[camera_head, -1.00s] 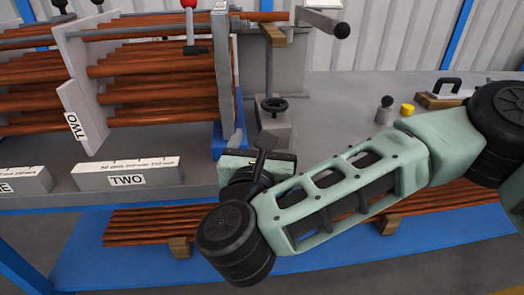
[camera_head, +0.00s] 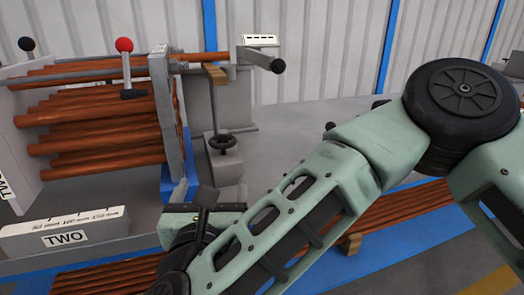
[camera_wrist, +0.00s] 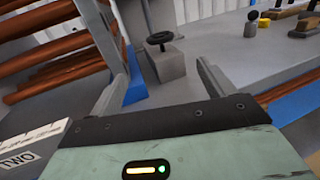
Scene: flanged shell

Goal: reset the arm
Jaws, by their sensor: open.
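My gripper (camera_wrist: 160,82) shows in the wrist view with its two grey fingers spread wide apart and nothing between them. Beyond the fingers stands a grey block with a dark handwheel (camera_wrist: 160,40). In the head view my green arm crosses the lower right, and its wrist end is low in the middle, near the grey bench. The fingers are hidden there. The same handwheel (camera_head: 223,142) shows just behind my wrist.
Copper-coloured tubes (camera_head: 95,130) lie in a rack at the left. A red-knobbed lever (camera_head: 125,46) stands above them. A ruled block marked TWO (camera_head: 65,238) is at the lower left. More tubes (camera_head: 405,205) lie low at the right.

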